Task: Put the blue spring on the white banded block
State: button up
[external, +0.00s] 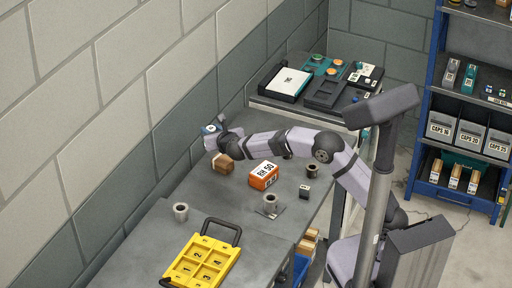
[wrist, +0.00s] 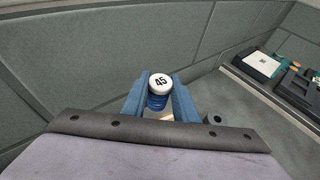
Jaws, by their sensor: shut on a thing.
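My gripper (external: 213,133) is at the end of the outstretched arm, near the wall side of the bench. In the wrist view its blue fingers (wrist: 159,108) are shut on the blue spring (wrist: 157,102), which has a white round top marked 45. The spring is upright between the fingers; its lower end is hidden. A brown block (external: 223,164) stands on the bench just below the gripper; a pale strip under the spring in the wrist view may be part of it. I cannot tell for sure which block is the white banded one.
An orange block (external: 264,175) with a white label, a small dark block (external: 305,191) and grey cylinders (external: 181,211) (external: 270,202) stand on the bench. A yellow numbered tray (external: 203,260) lies at the front. Dark trays (external: 325,93) are at the back. A wall runs along the left.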

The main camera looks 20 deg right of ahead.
jog(key=w+d+r, duration=0.2)
jog(key=d, duration=0.3)
send_over(223, 159)
jog(key=shift+a+f, duration=0.1)
jog(key=shift+f, duration=5.65)
jog(key=shift+f, duration=0.2)
jog(key=o, duration=1.1)
jog(key=shift+r, duration=0.1)
